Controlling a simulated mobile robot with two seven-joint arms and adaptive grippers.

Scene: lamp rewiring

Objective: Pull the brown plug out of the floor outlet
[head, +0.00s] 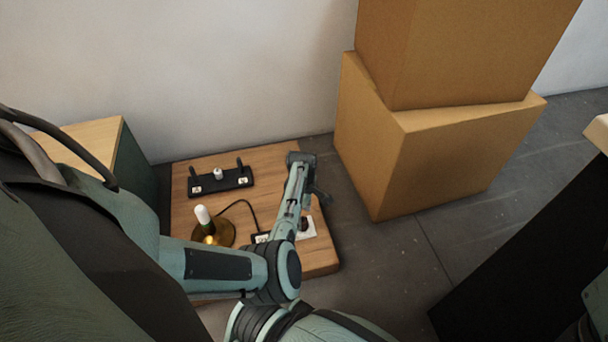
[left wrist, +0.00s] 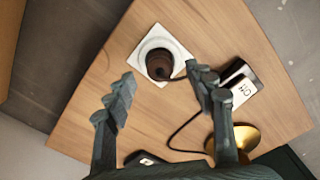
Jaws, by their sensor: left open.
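The brown plug (left wrist: 160,64) sits in the round socket of the white floor outlet (left wrist: 174,45) in the left wrist view. A dark cord leaves the plug and runs under the right finger. In the head view the white outlet (head: 308,229) shows partly behind my left arm; the plug is not clear there. My left gripper (left wrist: 163,92) is open and empty. Its fingertips appear on either side and short of the plug in the left wrist view, and I see no contact. My right gripper is out of view.
On the wooden board (head: 262,162) stand a brass lamp (head: 212,234) with a white bulb and a black tray (head: 221,182) with small parts. A labelled black-and-white box (left wrist: 240,84) lies beside the outlet. Stacked cardboard boxes (head: 400,150) stand to the right.

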